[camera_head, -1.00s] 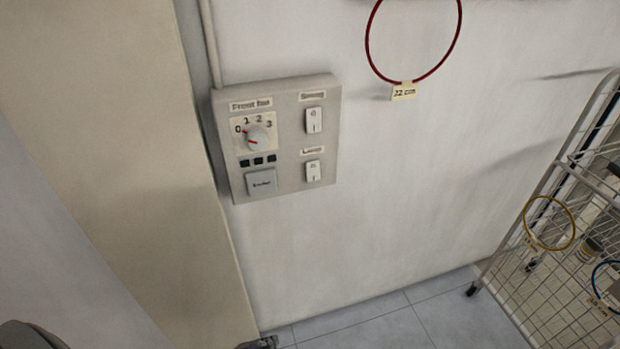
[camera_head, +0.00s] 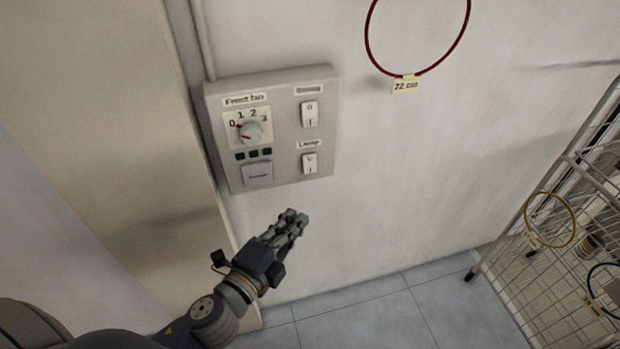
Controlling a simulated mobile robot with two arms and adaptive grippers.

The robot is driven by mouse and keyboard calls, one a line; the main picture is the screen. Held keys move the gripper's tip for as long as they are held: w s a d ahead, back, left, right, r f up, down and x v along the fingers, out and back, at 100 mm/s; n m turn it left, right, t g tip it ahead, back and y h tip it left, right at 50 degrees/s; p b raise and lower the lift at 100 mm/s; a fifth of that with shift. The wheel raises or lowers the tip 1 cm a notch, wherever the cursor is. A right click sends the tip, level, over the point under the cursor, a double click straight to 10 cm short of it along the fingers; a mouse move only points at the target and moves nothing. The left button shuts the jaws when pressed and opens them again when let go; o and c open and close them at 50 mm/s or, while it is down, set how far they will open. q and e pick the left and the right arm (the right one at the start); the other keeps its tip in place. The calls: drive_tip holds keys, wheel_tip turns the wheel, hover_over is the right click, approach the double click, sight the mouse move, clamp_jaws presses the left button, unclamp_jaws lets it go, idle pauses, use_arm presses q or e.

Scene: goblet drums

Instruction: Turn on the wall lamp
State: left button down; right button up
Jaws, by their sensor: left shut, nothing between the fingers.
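A grey switch panel (camera_head: 285,150) is fixed to the white wall. Its lower right white rocker switch (camera_head: 309,163) sits under a label reading Lamp. Another white rocker switch (camera_head: 309,114) sits above it under a label that is too blurred to read surely. A white knob (camera_head: 250,133) with a red mark and the numbers 0 to 3 is at the panel's upper left. My left gripper (camera_head: 295,220) is shut and empty. It is below the panel, apart from the switches. The lamp itself does not show, nor does my right gripper.
A red ring (camera_head: 369,48) with a size tag (camera_head: 406,86) hangs on the wall to the right of the panel. A white wire rack (camera_head: 530,275) with rings stands at the right. A beige vertical board (camera_head: 130,150) is left of the panel. The wall between panel and rack is bare.

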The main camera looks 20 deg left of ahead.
sight(310, 163)
use_arm(q)
drive_tip(key=shift+w, duration=0.15)
drive_tip(key=a+p+x, duration=0.2)
drive_tip(key=p+x, duration=0.2)
drive_tip(key=x, duration=0.8)
drive_tip(key=shift+w+a+f, duration=0.2)
drive_tip(key=shift+w+a, duration=0.15)
drive_tip(key=shift+w, duration=0.2)
